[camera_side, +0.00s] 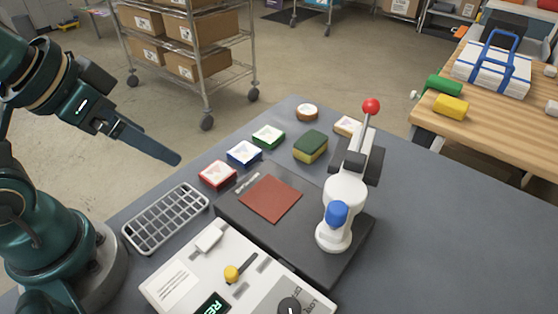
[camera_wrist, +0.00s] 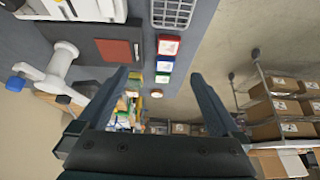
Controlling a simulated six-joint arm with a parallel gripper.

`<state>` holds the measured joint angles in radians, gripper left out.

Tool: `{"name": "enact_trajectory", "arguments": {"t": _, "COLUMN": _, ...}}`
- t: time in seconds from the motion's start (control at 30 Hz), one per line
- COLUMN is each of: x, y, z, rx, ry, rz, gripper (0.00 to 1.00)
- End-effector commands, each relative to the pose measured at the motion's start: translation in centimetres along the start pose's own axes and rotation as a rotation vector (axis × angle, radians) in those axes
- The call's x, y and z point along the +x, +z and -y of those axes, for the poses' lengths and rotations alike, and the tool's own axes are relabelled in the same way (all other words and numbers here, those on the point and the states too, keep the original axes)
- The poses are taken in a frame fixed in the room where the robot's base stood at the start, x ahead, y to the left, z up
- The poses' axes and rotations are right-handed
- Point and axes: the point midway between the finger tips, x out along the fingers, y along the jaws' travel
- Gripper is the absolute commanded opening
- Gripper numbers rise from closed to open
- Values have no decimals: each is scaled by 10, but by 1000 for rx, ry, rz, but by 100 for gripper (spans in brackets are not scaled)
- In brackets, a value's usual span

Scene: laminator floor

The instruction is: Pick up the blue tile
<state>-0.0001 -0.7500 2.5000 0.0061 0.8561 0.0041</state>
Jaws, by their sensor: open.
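The blue tile (camera_side: 244,153), with a pale triangle mark on its top, lies on the grey table between the red tile (camera_side: 217,174) and the green tile (camera_side: 268,137). My gripper (camera_side: 177,160) is in the air to the left of the tiles, apart from them. In the wrist view, the gripper's two fingers (camera_wrist: 160,74) are spread with nothing held between them. The blue tile (camera_wrist: 165,67) shows there small and farther off, between the fingertips in the picture.
A grey grid rack (camera_side: 166,217) lies left of the red tile. A dark press base (camera_side: 325,258) with a red-brown square (camera_side: 270,198) and white lever press (camera_side: 343,195) stands to the right. A yellow-green sponge (camera_side: 310,147) lies beyond. A control box (camera_side: 205,270) is in front.

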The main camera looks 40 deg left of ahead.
Motion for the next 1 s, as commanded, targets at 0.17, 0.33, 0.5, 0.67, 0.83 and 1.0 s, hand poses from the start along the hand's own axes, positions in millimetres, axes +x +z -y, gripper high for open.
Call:
{"name": "enact_trajectory", "arguments": {"t": 0.17, "x": 0, "y": -51, "z": 13, "rx": 89, "ry": -71, "rz": -232, "gripper": 100}}
{"name": "enact_trajectory", "arguments": {"t": 0.33, "x": 13, "y": -105, "z": 31, "rx": 230, "ry": -169, "rz": -414, "gripper": 100}}
{"name": "enact_trajectory", "arguments": {"t": 0.5, "x": 38, "y": -141, "z": 40, "rx": 386, "ry": -201, "rz": -527, "gripper": 100}}
{"name": "enact_trajectory", "arguments": {"t": 0.67, "x": 69, "y": -154, "z": 39, "rx": 504, "ry": -158, "rz": -592, "gripper": 100}}
{"name": "enact_trajectory", "arguments": {"t": 0.83, "x": 103, "y": -148, "z": 35, "rx": 569, "ry": -53, "rz": -629, "gripper": 100}}
{"name": "enact_trajectory", "arguments": {"t": 1.0, "x": 132, "y": -129, "z": 31, "rx": 561, "ry": 82, "rz": -651, "gripper": 100}}
